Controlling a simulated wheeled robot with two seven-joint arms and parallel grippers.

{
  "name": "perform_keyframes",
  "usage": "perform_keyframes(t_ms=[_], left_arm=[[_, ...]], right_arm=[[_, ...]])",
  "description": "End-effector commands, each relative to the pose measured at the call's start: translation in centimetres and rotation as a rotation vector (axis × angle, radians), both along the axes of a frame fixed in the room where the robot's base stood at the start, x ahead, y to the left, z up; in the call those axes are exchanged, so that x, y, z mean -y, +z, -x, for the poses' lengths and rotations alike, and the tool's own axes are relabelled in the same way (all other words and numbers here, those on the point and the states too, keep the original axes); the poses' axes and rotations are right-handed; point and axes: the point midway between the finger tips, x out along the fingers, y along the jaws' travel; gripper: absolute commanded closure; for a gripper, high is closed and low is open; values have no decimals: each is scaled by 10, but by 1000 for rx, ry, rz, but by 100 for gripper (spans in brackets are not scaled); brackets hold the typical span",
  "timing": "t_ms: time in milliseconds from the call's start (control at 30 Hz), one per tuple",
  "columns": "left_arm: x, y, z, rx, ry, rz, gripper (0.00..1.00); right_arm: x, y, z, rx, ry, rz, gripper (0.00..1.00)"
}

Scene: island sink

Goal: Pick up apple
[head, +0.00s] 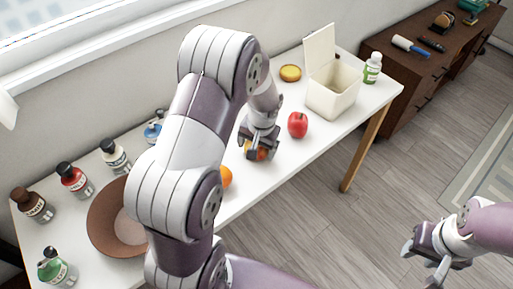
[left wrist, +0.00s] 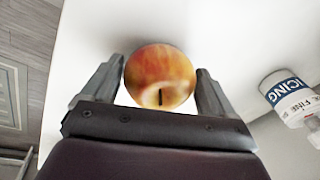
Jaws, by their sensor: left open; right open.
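A yellow-red apple (left wrist: 160,78) with a dark stem sits on the white table in the left wrist view. It lies between the two spread fingers of my left gripper (left wrist: 156,88), with narrow gaps visible on both sides. In the head view my left gripper (head: 258,146) is low over the table, and the apple (head: 261,154) is mostly hidden under it. My right gripper (head: 425,256) is open and empty at the lower right, out over the floor.
On the white table (head: 290,172) a red fruit (head: 298,125) and an orange (head: 225,176) lie near the left gripper. A white open-lidded box (head: 333,95) stands behind right. A brown plate (head: 103,226) and several bottles are at left. An icing bottle (left wrist: 290,92) shows in the wrist view.

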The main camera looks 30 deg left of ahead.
Motion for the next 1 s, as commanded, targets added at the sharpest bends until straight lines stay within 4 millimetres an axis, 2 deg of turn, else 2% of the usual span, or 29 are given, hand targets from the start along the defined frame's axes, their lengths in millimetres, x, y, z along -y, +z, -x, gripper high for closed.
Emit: perform_keyframes(t_ms=[67, 267, 400, 767, 867, 1000], left_arm=[[-1, -6, -1, 1, 1, 0, 13], [-1, -6, -1, 2, 0, 0, 13], [-1, -6, -1, 2, 0, 0, 58], [-1, -2, -1, 3, 0, 0, 58], [-1, 8, -2, 4, -1, -1, 58], [-1, 34, -2, 6, -1, 0, 58]], right_arm=[[0, -1, 0, 0, 0, 0, 57], [0, -1, 0, 0, 0, 0, 57], [0, -1, 0, 0, 0, 0, 57], [0, 0, 0, 0, 0, 0, 57], [0, 1, 0, 0, 0, 0, 57], [0, 3, 0, 0, 0, 0, 57]])
